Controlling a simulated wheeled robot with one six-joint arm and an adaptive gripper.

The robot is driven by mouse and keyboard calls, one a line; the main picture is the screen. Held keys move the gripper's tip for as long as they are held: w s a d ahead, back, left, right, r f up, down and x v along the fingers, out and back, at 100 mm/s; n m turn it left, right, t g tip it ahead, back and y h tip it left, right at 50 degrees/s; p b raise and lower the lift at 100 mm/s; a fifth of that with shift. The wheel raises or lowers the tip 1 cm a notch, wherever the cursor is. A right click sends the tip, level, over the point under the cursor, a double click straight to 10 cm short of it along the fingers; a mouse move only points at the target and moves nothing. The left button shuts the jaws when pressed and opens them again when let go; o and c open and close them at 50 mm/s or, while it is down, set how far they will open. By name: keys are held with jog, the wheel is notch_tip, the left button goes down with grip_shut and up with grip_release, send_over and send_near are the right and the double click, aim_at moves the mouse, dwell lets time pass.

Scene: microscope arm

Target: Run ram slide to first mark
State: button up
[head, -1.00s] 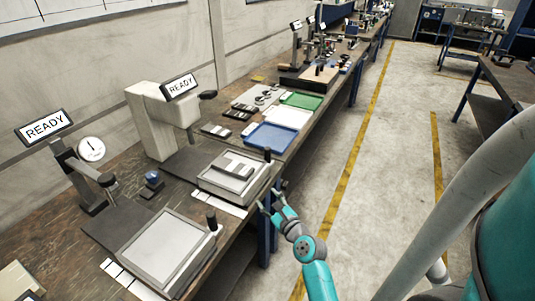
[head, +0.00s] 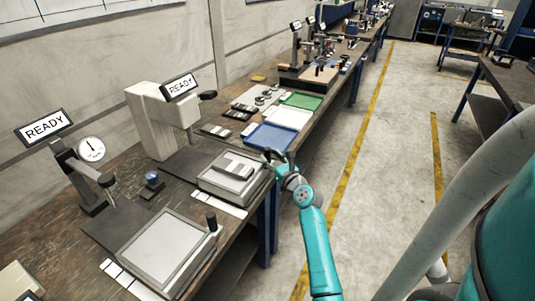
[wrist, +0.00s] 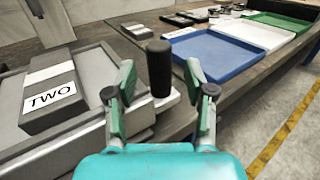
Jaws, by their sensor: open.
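A grey slide plate (head: 207,185) sits in front of the white press (head: 152,122), which has a READY sign (head: 180,87). Grey blocks (head: 233,167) lie on the plate. In the wrist view one block (wrist: 52,98) carries a label reading TWO. A black upright knob (wrist: 158,66) stands at the plate's right edge. My gripper (head: 275,160) is at that edge in the head view. In the wrist view its two fingers are open, one on each side of the knob, with visible gaps. I cannot make out any slide marks.
A second slide plate (head: 165,248) with its own black knob (head: 211,221) is nearer, below a dial gauge (head: 92,149). Blue (head: 271,137), white (head: 287,117) and green (head: 301,101) trays lie beyond. The aisle floor (head: 385,160) to the right is clear.

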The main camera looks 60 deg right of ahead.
aim_at(269, 155)
jog(key=shift+x, duration=1.75)
grip_shut()
